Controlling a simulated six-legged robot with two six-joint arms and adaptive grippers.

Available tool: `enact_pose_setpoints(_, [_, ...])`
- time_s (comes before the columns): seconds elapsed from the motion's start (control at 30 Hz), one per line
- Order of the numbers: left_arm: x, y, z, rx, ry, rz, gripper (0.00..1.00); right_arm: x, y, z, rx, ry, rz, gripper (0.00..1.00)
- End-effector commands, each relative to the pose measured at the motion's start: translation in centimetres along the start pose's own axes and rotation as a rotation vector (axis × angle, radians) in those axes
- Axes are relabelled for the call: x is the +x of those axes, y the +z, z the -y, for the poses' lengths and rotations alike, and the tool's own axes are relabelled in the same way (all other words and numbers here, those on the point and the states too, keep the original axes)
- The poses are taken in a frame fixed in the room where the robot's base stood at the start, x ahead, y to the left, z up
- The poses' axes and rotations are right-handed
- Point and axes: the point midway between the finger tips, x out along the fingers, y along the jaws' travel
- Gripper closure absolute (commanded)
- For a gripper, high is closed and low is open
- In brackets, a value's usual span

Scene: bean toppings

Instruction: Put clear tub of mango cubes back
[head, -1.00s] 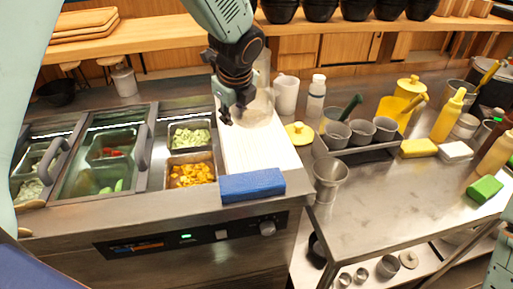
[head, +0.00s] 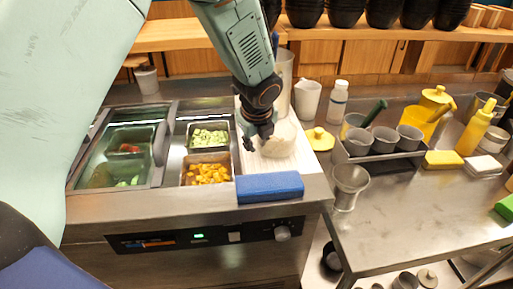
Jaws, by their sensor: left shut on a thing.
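Mango cubes (head: 208,174) lie in a rectangular pan set into the steel counter, in front of a pan of green cubes (head: 208,138). My left gripper (head: 258,142) is above the white board to the right of these pans. It is shut on a pale, see-through round tub (head: 281,142), whose near side is partly hidden by the fingers. I cannot make out what is in this tub, nor whether its bottom touches the board. My right gripper is out of view.
A blue block (head: 270,187) lies at the front end of the white board (head: 312,178). A yellow lid (head: 320,140) and a rack of grey cups (head: 385,155) stand to the right. A tall clear container (head: 285,75) stands behind the gripper.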

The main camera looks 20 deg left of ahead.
Motion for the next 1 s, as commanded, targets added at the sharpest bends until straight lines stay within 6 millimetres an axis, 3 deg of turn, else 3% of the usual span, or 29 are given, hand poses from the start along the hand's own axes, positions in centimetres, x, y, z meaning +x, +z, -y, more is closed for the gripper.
enact_pose_setpoints(0.07, [1.10,-0.43,-0.26,-0.001,0.001,-0.001,1.00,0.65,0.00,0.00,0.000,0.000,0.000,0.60])
enact_pose_setpoints(0.47, [1.37,-0.51,-0.30,-0.001,0.000,0.000,1.00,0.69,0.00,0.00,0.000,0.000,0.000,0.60])
enact_pose_setpoints(0.5, [1.31,-0.49,-0.29,-0.001,0.000,0.000,0.72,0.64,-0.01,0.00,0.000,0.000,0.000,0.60])
enact_pose_setpoints(0.77, [1.28,-0.48,-0.29,-0.001,0.000,0.000,0.50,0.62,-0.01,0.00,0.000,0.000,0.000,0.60])
enact_pose_setpoints(1.0, [1.27,-0.48,-0.29,-0.001,0.000,0.000,0.50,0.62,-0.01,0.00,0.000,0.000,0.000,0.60])
